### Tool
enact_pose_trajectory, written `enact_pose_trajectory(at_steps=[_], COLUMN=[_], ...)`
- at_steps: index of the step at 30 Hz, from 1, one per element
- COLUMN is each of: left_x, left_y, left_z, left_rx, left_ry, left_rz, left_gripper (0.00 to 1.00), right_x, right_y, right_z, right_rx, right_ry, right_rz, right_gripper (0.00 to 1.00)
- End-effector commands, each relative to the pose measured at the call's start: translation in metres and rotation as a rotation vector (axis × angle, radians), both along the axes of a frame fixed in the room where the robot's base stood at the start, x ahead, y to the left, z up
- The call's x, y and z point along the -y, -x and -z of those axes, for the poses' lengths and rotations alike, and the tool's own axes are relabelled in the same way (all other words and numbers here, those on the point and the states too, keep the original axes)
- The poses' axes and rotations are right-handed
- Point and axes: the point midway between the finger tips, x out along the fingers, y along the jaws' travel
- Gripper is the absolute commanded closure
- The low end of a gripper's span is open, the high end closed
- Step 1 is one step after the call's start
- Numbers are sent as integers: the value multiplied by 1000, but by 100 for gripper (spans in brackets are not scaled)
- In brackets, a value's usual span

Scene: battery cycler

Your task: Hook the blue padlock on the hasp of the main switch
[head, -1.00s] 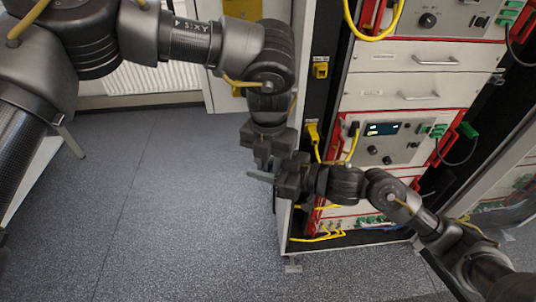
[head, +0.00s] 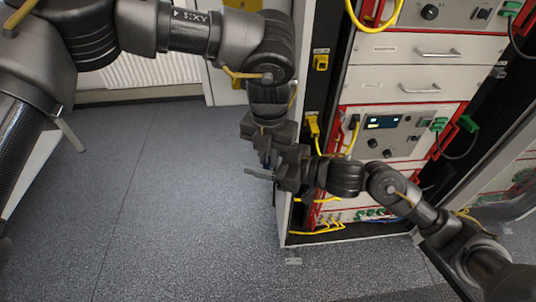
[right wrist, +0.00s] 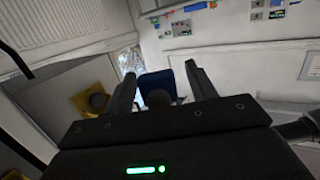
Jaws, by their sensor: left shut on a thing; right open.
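My left gripper (head: 266,154) points down in front of the left edge of the rack. It is shut on a small blue thing (head: 265,160), probably the blue padlock, of which only a sliver shows. My right gripper (head: 261,168) is just below and beside it, pointing left, its jaws open. In the right wrist view the right gripper's two fingers (right wrist: 163,88) are spread apart. A blue shape (right wrist: 178,82) shows between them, with a dark rounded part before it; I cannot tell whether it is the padlock. I cannot make out the main switch or its hasp.
The instrument rack (head: 405,80) stands to the right, with drawers, handles, red frames and looped yellow cables (head: 352,135). A yellow block (head: 320,62) sits on its dark left post. Grey floor (head: 170,210) to the left is clear. A radiator (head: 150,72) is on the back wall.

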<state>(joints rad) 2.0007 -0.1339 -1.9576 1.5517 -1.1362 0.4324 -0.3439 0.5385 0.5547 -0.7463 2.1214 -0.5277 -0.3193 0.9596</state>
Motion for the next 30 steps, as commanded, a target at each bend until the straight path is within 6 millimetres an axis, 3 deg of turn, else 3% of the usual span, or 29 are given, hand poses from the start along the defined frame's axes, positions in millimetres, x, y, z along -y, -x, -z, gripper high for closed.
enact_pose_trajectory(at_steps=[5,18,24,30], left_x=[0,0,0,0], left_y=[0,0,0,0], left_z=[0,0,0,0], left_rx=[0,0,0,0], left_ry=[0,0,0,0], left_rz=[0,0,0,0], left_gripper=[100,100,100,100], right_x=[16,91,105,105], right_y=[7,46,53,56], right_z=[-2,-13,-17,-13], right_rx=[-1,-2,-1,-14], right_ry=[2,4,1,-2], right_rz=[2,2,1,0], right_gripper=[44,44,44,44])
